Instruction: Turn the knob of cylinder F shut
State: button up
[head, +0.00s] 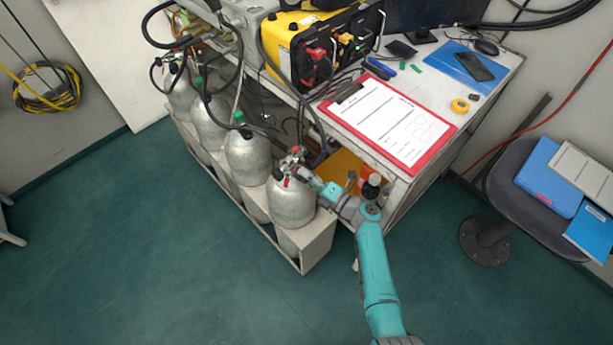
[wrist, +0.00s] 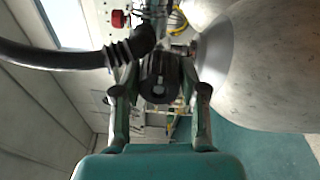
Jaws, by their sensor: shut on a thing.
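A grey metal cylinder (head: 290,205) stands at the near end of a row in a rack; no letter on it is readable. Its valve with red parts (head: 291,160) is on top. My gripper (head: 305,175) reaches this valve from the right. In the wrist view my gripper (wrist: 160,95) has its fingers on both sides of a dark round knob (wrist: 160,68) and is shut on it. The cylinder's pale shoulder (wrist: 255,60) fills the right of that view. The knob is too small to make out in the head view.
Several more cylinders (head: 243,155) stand behind in the rack (head: 301,262). A black hose (wrist: 60,57) runs close to my left finger in the wrist view. A bench (head: 480,105) with a clipboard (head: 388,122) stands right of the rack. The green floor (head: 110,250) is clear in front.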

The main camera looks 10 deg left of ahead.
jog(key=o, duration=1.1)
jog(key=shift+o, duration=0.2)
jog(key=shift+d, duration=0.1)
jog(key=v, duration=0.7)
jog(key=shift+s, duration=0.15)
jog(key=shift+d, duration=0.1)
